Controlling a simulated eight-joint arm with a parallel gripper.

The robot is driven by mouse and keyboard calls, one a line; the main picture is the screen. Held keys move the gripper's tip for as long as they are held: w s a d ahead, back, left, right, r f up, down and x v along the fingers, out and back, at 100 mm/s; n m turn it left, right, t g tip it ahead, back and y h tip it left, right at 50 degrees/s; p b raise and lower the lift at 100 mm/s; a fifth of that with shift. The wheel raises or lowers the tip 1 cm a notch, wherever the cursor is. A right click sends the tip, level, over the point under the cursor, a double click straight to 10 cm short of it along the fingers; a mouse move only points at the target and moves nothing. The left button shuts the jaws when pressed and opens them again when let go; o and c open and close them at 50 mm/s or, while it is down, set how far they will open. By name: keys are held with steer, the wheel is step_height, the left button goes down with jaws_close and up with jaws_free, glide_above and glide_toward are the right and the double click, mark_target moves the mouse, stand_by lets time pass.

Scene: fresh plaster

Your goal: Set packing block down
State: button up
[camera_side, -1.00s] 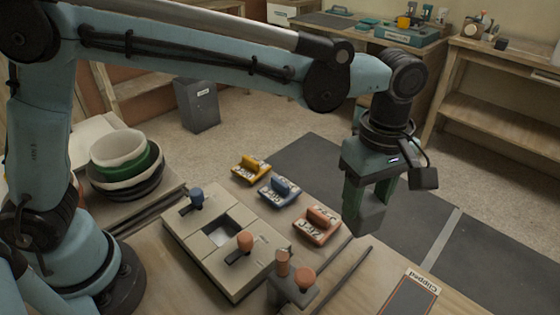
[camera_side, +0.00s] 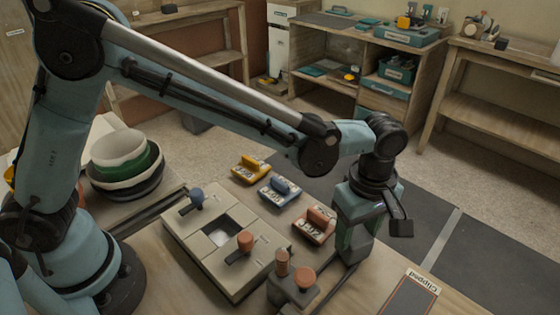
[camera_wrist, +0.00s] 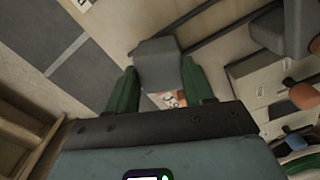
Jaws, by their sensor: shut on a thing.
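The packing block appears as a grey block (camera_wrist: 158,62) in the wrist view, between the two green fingers of my gripper (camera_wrist: 160,88). My gripper is shut on it. In the side view my gripper (camera_side: 354,236) points down low over the bench, just right of the orange-handled stamped block (camera_side: 315,225). The held block is mostly hidden there by the fingers, and I cannot tell whether its underside touches the bench.
A beige fixture (camera_side: 198,262) with a square opening and knobs stands left of my gripper. Blue (camera_side: 280,191) and yellow (camera_side: 251,168) handled blocks sit behind. A two-knobbed clamp (camera_side: 292,286) and a framed dark panel labelled "Clipped" (camera_side: 411,297) are in front. Stacked bowls (camera_side: 124,165) stand left.

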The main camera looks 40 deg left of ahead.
mark_target(357, 234)
steer(key=shift+f, duration=0.15)
steer(key=o, duration=1)
step_height(357, 234, up, 12)
steer(key=s+a+r+m+t+h, duration=0.1)
steer(key=a+r+m+t, duration=0.15)
steer(key=a+m, duration=0.75)
steer(key=s+a+f+m+t, duration=0.1)
steer(key=s+a+f+t, duration=0.1)
steer(key=a, duration=0.6)
steer(key=s+a+f+m+t+y, duration=0.1)
steer(key=s+a+f+m+t, duration=0.1)
steer(key=s+a, duration=0.3)
steer(key=a+f, duration=0.1)
steer(key=a, duration=0.2)
steer(key=shift+a+f+t, duration=0.15)
steer(key=shift+a+t, duration=0.1)
steer(key=shift+t, duration=0.1)
